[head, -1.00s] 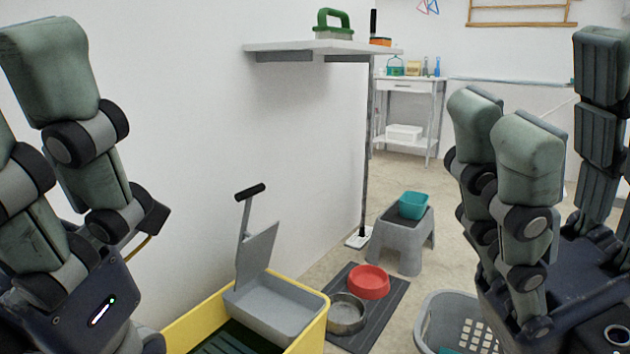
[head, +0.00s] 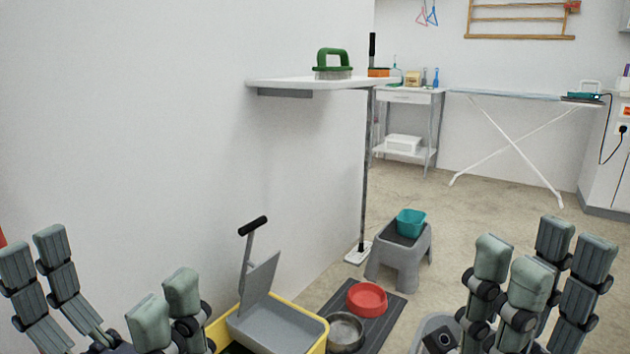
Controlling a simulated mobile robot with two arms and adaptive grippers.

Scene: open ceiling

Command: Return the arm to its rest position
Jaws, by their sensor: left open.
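My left gripper (head: 110,290) is at the lower left of the head view, its padded fingers spread open and empty, pointing up in front of the white wall. My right gripper (head: 545,275) is at the lower right, its fingers spread apart with nothing between them. Both grippers are low in the view, and their palms and arms are mostly cut off by the bottom edge.
A yellow bin (head: 312,335) with a grey dustpan (head: 265,325) stands between my grippers. A red bowl (head: 367,298) and a metal bowl (head: 345,332) sit on a dark mat (head: 398,312). A grey stool (head: 398,262) holds a teal tub (head: 411,222). A wall shelf (head: 290,83) bears a green brush (head: 333,64).

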